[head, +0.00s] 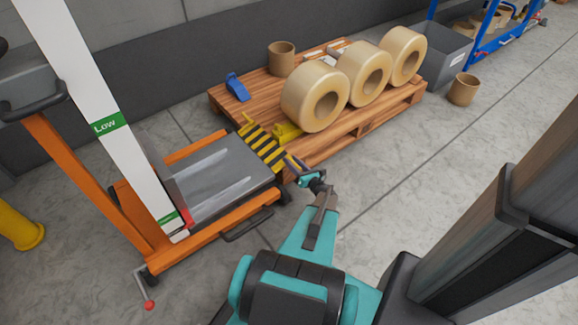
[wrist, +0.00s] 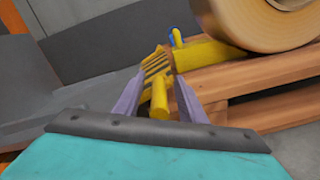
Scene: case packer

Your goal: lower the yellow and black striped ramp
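The yellow and black striped ramp (head: 263,146) sits at the lift cart's edge facing the pallet. It also shows ahead of my fingers in the wrist view (wrist: 156,66). I cannot tell its exact tilt. A yellow bar (wrist: 159,102) at the ramp's near end lies between my two fingers. My gripper (head: 298,165) is at the ramp's near corner. In the wrist view my gripper (wrist: 160,84) has its fingers apart on either side of the bar, with gaps showing, so it looks open.
The orange lift cart (head: 222,224) with a grey platform (head: 215,182) stands left. The wooden pallet (head: 345,140) carries large tape rolls (head: 316,97), a blue tool (head: 237,87) and a yellow block (head: 287,132) beside the nearest roll.

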